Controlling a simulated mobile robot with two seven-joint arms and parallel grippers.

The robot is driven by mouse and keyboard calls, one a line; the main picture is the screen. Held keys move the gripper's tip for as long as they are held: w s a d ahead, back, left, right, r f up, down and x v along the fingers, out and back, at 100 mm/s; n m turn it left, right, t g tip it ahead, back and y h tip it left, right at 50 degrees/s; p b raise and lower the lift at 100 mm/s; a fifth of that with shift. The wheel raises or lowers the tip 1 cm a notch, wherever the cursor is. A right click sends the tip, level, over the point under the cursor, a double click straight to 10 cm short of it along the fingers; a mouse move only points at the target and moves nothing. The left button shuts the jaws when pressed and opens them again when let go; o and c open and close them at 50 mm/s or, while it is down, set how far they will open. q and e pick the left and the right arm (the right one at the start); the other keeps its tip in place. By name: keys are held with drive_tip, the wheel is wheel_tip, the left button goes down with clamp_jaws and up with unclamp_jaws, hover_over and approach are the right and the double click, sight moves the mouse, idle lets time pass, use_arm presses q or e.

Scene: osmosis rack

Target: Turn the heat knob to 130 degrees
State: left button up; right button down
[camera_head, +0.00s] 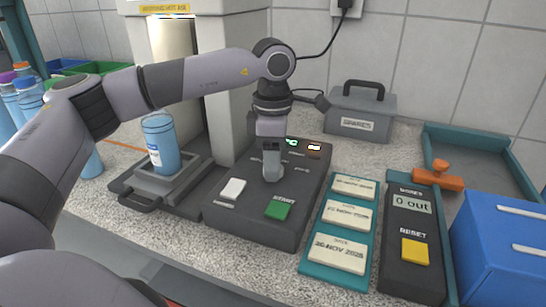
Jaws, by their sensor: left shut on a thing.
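The dark control panel (252,225) lies on the counter in the middle of the head view, with a green START button (279,208) and a white button or switch (232,189). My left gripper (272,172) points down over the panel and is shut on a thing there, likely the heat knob. The knob itself is mostly hidden by the fingers, so its angle cannot be read. Small lit displays (314,147) show at the panel's back edge, with digits too small to read. My right gripper is not in view.
A grey case (360,114) stands behind.

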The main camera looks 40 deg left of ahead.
use_arm(q)
drive_tip(key=m, duration=0.3)
drive_tip(key=shift+p, duration=0.4)
drive_tip(key=shift+m, duration=1.7)
drive_tip(key=shift+p, duration=0.3)
drive_tip(key=o, duration=1)
drive_tip(key=shift+o, duration=0.2)
wheel_tip(320, 180, up, 6)
drive_tip(key=shift+r, duration=0.65)
